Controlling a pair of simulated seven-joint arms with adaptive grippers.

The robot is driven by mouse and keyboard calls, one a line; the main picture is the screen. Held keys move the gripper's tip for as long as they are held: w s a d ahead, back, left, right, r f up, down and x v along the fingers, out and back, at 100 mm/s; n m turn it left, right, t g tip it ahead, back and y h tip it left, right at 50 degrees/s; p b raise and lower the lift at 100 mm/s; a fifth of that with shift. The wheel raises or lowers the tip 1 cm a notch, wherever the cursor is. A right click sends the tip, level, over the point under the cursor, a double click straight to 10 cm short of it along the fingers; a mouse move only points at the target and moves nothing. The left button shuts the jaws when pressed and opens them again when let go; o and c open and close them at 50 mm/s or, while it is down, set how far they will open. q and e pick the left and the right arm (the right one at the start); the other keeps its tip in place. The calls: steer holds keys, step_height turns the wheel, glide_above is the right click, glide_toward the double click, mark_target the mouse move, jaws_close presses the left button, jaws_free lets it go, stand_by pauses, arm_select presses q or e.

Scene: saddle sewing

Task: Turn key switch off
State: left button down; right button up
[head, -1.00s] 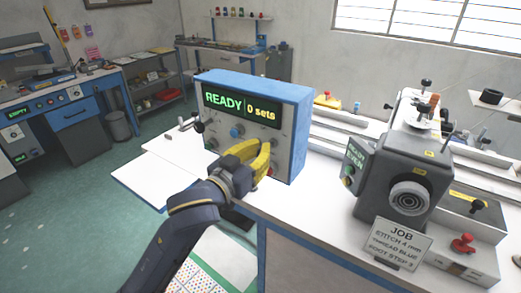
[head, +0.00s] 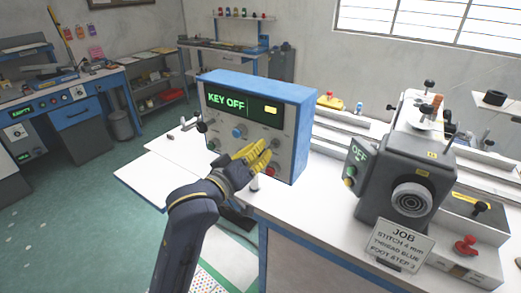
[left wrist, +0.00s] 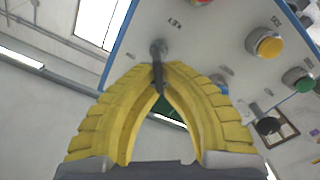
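The blue-and-grey control box (head: 255,120) stands on the white bench, and its display (head: 240,104) reads KEY OFF in green. My left gripper (head: 266,148) has yellow fingers and is at the right part of the box's front panel. In the left wrist view its fingertips (left wrist: 160,68) come together around the dark key switch (left wrist: 158,48), whose narrow key shows between them. The key is largely hidden by the fingers in the head view. My right gripper is not in view.
The grey sewing machine (head: 405,180) stands to the right with a small display reading OFF. A JOB sign (head: 398,245) leans before it. In the left wrist view, a yellow button (left wrist: 268,45) and a green button (left wrist: 300,80) are near the fingers.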

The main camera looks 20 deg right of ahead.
arm_select(q)
steer(key=shift+f+n, duration=0.1)
steer(key=shift+n, duration=0.8)
steer(key=c, duration=1.6)
jaws_free()
steer(key=shift+o, duration=0.2)
steer(key=shift+a, duration=0.15)
steer(key=v, duration=1.1)
steer(key=shift+s+a, duration=0.25)
steer(key=shift+a, duration=0.05)
